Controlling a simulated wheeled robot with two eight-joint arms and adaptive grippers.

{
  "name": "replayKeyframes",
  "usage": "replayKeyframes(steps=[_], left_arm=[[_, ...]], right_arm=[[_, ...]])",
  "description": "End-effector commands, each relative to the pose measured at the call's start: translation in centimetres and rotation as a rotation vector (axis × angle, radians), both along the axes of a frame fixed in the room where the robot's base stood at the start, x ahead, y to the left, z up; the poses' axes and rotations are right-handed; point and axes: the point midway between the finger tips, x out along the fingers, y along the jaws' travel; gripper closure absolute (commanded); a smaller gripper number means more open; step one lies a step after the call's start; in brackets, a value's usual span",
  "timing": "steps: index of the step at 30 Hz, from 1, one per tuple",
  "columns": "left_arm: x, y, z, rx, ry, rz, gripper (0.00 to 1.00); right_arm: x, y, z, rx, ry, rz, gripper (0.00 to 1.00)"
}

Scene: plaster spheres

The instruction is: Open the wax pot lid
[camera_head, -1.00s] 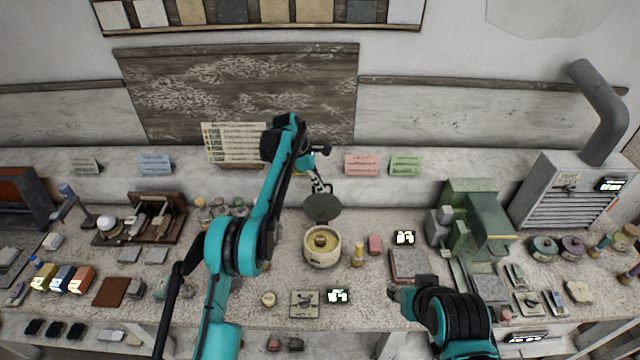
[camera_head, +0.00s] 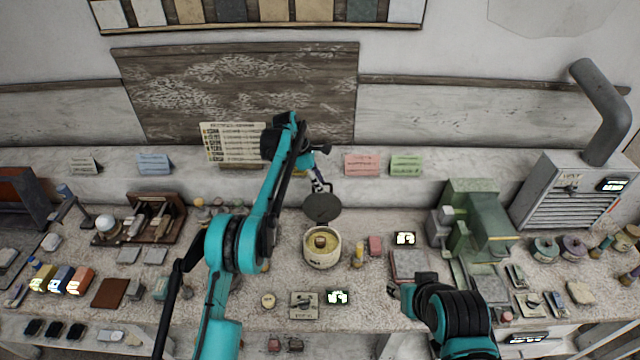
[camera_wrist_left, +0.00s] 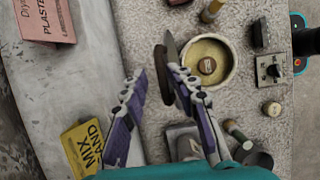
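The cream wax pot (camera_head: 322,258) stands on the bench with yellow wax and a small brown block inside. It also shows in the left wrist view (camera_wrist_left: 228,75). Its dark round lid (camera_head: 322,207) is raised, standing up at the pot's back edge; in the left wrist view the lid (camera_wrist_left: 170,58) is seen nearly edge-on. My left gripper (camera_head: 320,186) is behind the lid, its fingers spread apart (camera_wrist_left: 160,74). One finger lies close against the lid; I cannot tell whether they touch. My right gripper (camera_head: 394,291) is at the bench's front, right of the pot, its fingers unclear.
A pink block (camera_head: 375,246) and a yellow-topped bottle (camera_head: 358,254) stand right of the pot. A switch plate (camera_head: 304,305) and a small display (camera_head: 337,297) lie in front. A green machine (camera_head: 475,220) stands to the right. A yellow card (camera_wrist_left: 82,148) stands behind my left gripper.

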Motion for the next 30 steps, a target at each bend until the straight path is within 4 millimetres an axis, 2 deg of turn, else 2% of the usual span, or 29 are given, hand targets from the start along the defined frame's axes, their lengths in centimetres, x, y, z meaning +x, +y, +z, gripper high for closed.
replayKeyframes(steps=[7,15,19,30], left_arm=[[0.0,0.4,0.8,0.000,0.000,0.000,0.71],[0.0,2.1,5.0,0.000,0.000,0.001,0.71],[0.1,2.6,6.4,0.000,0.001,0.001,0.71],[0.0,2.9,6.9,0.000,0.000,0.000,0.71]], right_arm=[[0.0,0.0,0.0,0.000,0.000,0.000,0.60],[0.0,0.0,0.0,0.000,0.000,0.000,0.60],[0.0,0.0,0.0,0.000,0.000,0.000,0.60],[0.0,0.0,0.0,0.000,0.000,0.000,0.60]])
